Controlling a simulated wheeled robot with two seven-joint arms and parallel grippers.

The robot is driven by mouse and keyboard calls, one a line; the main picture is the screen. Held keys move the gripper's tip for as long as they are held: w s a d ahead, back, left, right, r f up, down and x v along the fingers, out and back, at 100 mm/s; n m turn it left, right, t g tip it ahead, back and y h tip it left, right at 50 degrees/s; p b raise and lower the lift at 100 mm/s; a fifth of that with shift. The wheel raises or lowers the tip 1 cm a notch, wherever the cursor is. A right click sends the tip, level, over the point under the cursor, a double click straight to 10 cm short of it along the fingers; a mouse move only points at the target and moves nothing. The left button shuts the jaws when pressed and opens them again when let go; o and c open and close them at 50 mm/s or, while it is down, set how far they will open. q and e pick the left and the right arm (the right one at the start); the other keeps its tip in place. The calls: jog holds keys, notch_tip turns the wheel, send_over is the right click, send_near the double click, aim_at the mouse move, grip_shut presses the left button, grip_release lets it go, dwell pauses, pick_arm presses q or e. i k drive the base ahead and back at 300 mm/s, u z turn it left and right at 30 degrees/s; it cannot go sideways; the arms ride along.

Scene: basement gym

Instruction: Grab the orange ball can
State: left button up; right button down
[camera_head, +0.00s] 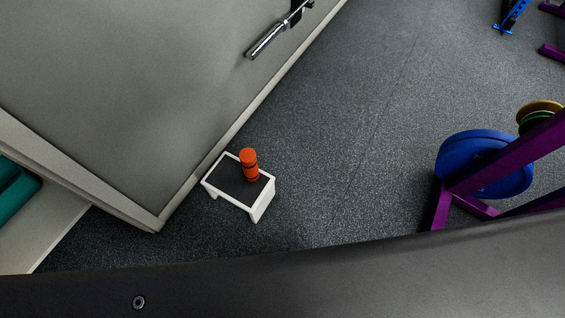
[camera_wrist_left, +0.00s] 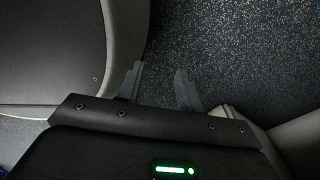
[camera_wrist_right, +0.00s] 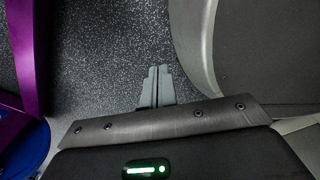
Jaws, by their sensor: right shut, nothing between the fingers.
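The orange ball can (camera_head: 249,165) stands upright on a small white step stool (camera_head: 262,200) with a dark top, beside the large grey cabinet or door panel. It shows only in the head view. My left gripper (camera_wrist_left: 160,82) shows in the left wrist view, its fingers apart with only dark floor between them. My right gripper (camera_wrist_right: 157,72) shows in the right wrist view, its fingers together and empty. Neither gripper is in the head view, and both are away from the can.
A grey panel (camera_head: 130,90) with a metal handle (camera_head: 266,42) stands left of the stool. A purple rack (camera_head: 500,165) with a blue weight plate (camera_head: 462,160) is at the right. The speckled floor (camera_head: 350,130) between is clear. A teal item (camera_head: 15,190) sits at far left.

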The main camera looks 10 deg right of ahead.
aim_at(247, 157)
jog(key=z, duration=1.2)
jog(key=i, duration=2.75)
jog(key=u, duration=3.7)
